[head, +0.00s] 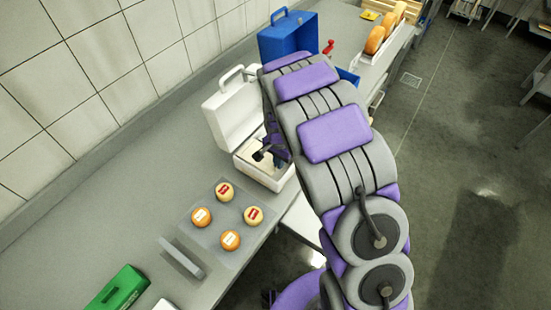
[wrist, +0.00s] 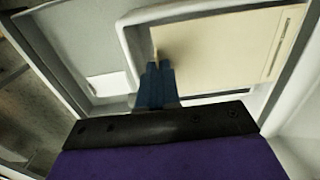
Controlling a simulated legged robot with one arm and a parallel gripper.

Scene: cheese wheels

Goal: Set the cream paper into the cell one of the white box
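The white box (head: 270,180) stands on the counter with its lid (head: 230,112) raised. In the wrist view the cream paper (wrist: 225,50) lies broad and flat within a large rimmed cell (wrist: 135,50) of the box. Its near left corner is by my fingertips. My gripper (wrist: 157,70) reaches down into the box, its two blue fingers close together at the paper's left edge. I see no paper clearly pinched between them. In the head view my gripper (head: 262,154) is dark and partly hidden by my arm.
A small white piece (wrist: 107,84) lies left of the cell. Several small round cheeses (head: 230,239) sit on a grey mat in front of the box. A blue case (head: 287,38) stands behind it, a green box (head: 118,288) at front left. Bare counter (head: 130,160) runs along the wall.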

